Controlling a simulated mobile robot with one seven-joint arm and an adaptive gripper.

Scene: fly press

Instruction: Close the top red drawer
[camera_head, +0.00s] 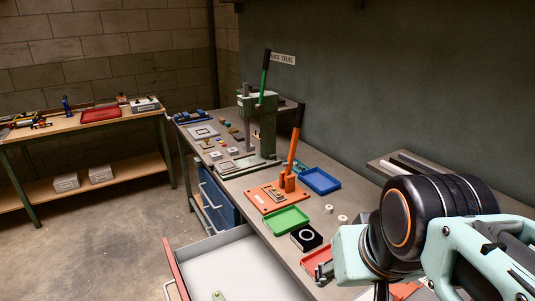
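The red drawer stands pulled open at the bottom of the view. Its red front (176,264) faces left and carries a pale metal handle (168,290). The drawer's white inside (232,268) shows, with a small pale green part (218,295) lying in it. The lower edge of the picture cuts the drawer off. My arm reaches in from the right, over the front right of the workbench. I cannot make out my gripper's fingers.
The workbench (230,187) carries a green press (262,125), an orange lever press (287,182), a green tray (286,220) and a blue tray (320,181). Blue drawers (218,205) sit shut beyond the red one. The floor left of the drawer is clear.

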